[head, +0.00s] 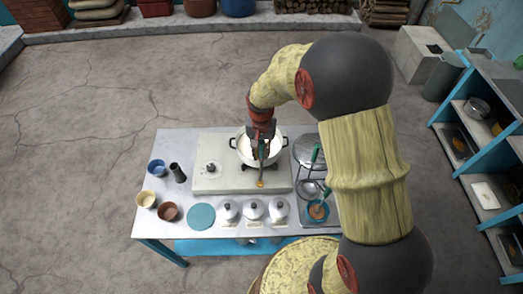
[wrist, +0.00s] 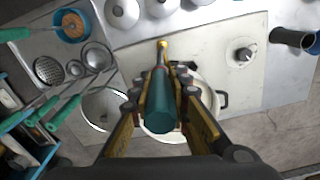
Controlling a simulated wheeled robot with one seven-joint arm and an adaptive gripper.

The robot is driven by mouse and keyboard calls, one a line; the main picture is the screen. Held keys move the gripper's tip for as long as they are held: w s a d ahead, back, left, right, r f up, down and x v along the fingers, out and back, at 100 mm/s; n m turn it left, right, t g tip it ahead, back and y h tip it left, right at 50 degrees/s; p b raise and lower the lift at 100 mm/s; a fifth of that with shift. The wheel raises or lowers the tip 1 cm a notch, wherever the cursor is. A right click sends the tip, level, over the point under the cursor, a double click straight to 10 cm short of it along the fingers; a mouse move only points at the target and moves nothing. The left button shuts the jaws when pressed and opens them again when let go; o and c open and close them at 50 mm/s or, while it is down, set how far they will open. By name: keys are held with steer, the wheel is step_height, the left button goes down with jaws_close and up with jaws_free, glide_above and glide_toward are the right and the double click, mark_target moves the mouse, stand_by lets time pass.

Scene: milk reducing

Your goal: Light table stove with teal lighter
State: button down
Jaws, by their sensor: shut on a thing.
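The cream table stove (head: 222,182) sits on the metal table, with a knob (head: 211,168) on its left side and a white pot (head: 246,152) over its right side. My gripper (head: 262,143) is above the pot, partly hiding it. In the wrist view my gripper (wrist: 161,82) is shut on the teal lighter (wrist: 162,108), whose brass tip (wrist: 163,46) points away from the jaws over the stove top. The stove knob also shows in the wrist view (wrist: 243,53). The burner under the pot is mostly hidden, and I cannot make out a flame.
Several lidded canisters (head: 254,210) and a teal disc (head: 201,217) line the table's front. Small bowls (head: 168,212) and a dark cylinder (head: 178,172) stand left. Strainers and green-handled utensils (head: 312,188) lie right of the stove.

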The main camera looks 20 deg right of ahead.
mark_target(262, 142)
steer(key=shift+s+f+b, duration=0.1)
steer(key=shift+f+b, duration=0.25)
steer(key=shift+f, duration=0.1)
stand_by(1.5)
steer(key=shift+r, duration=0.1)
steer(key=shift+r+p, duration=2.45)
steer(key=shift+r, duration=1.5)
